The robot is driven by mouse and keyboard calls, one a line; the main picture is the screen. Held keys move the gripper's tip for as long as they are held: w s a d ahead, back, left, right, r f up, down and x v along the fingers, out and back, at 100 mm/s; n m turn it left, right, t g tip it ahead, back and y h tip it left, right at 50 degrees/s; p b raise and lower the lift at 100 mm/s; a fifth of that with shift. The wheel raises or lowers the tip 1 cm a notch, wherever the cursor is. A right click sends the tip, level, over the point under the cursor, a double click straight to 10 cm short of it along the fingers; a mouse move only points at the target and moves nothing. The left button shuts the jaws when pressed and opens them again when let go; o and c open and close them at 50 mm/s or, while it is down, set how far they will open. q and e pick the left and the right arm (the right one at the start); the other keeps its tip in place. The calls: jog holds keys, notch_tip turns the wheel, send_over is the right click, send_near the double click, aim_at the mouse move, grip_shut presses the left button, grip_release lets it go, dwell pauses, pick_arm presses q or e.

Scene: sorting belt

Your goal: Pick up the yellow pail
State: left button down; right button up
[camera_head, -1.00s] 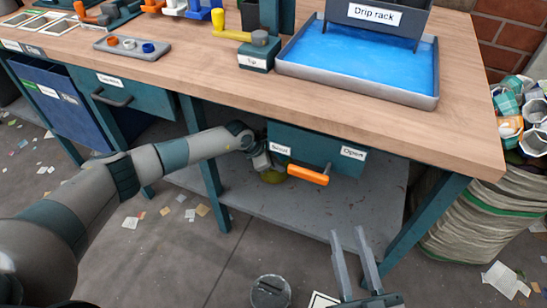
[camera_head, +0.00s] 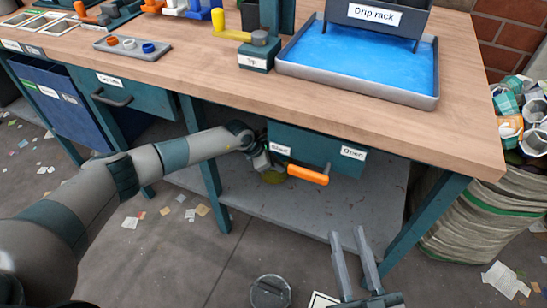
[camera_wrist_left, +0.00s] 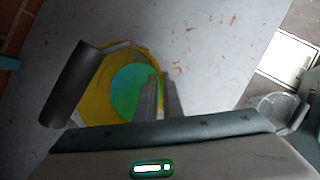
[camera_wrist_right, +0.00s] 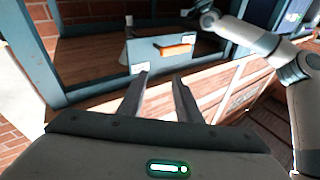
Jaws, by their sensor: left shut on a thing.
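The yellow pail (camera_head: 273,178) is under the bench, mostly hidden behind my left gripper (camera_head: 263,163) and the hanging drawer or panel. In the left wrist view the pail (camera_wrist_left: 95,98) shows from above, with a yellow rim and a green round area inside. There the fingers of my left gripper (camera_wrist_left: 158,78) are close together at the pail's right-hand side, shut on its rim or wall. A dark grey cylinder (camera_wrist_left: 70,85) crosses the pail's left side. My right gripper (camera_head: 348,233) is open and empty, in front of the bench.
A teal panel (camera_head: 300,142) with an orange handle (camera_head: 308,174) hangs beside the left gripper, below the bench top. The grey lower shelf (camera_head: 310,225) is mostly clear. A bench leg (camera_head: 212,170) stands close to my left arm. A sack of cans (camera_head: 475,215) stands at right.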

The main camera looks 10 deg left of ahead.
pick_arm(q)
jog(key=shift+d, duration=0.1)
jog(key=shift+w+r, duration=0.1)
dwell(0.4)
